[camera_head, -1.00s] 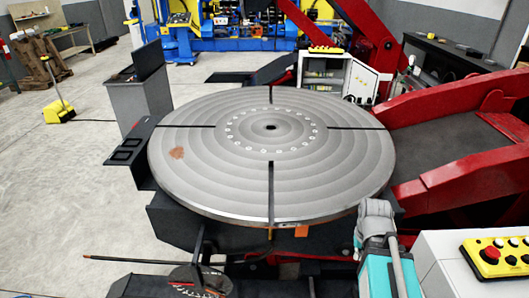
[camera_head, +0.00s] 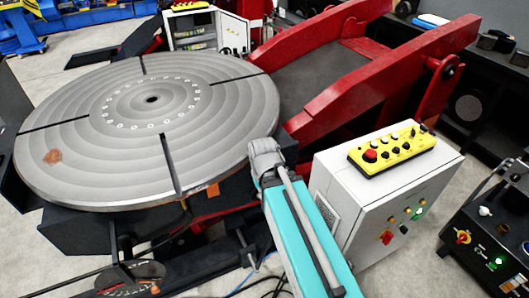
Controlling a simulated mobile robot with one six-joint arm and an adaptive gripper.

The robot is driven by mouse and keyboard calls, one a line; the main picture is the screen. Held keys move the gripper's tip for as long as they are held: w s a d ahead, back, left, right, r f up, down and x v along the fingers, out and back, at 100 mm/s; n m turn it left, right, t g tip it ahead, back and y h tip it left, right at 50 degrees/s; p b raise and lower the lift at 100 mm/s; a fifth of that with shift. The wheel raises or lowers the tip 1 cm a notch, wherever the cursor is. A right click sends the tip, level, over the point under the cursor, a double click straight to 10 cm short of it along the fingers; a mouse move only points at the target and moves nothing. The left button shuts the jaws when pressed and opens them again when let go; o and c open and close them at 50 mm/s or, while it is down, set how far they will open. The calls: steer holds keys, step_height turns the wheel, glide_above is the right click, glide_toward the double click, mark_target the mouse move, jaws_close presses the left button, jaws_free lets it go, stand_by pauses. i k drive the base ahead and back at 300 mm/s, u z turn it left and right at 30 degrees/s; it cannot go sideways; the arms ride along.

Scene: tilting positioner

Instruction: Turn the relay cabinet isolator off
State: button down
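A white cabinet (camera_head: 352,219) stands right of my arm. Its front carries a red switch (camera_head: 387,238), a black knob and several small lamps, one lit green. A second white cabinet (camera_head: 205,30) stands open at the back, with a few small dark controls on its door (camera_head: 234,36). A dark unit at the right edge has a red and yellow rotary switch (camera_head: 462,237). No label is readable, so I cannot tell which is the relay cabinet isolator or its position. My turquoise arm rises beside the near cabinet; no gripper fingers show.
The large round positioner table (camera_head: 150,130) fills the left. Red tilting arms (camera_head: 350,85) stand behind the near cabinet. A yellow control box (camera_head: 392,149) with a red button lies on that cabinet. Cables cross the floor near my arm. Floor (camera_head: 425,215) shows between the cabinet and dark unit.

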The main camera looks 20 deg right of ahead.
mark_target(387, 237)
steer(key=z, duration=2.95)
steer(key=i, duration=0.9)
steer(key=z, duration=0.05)
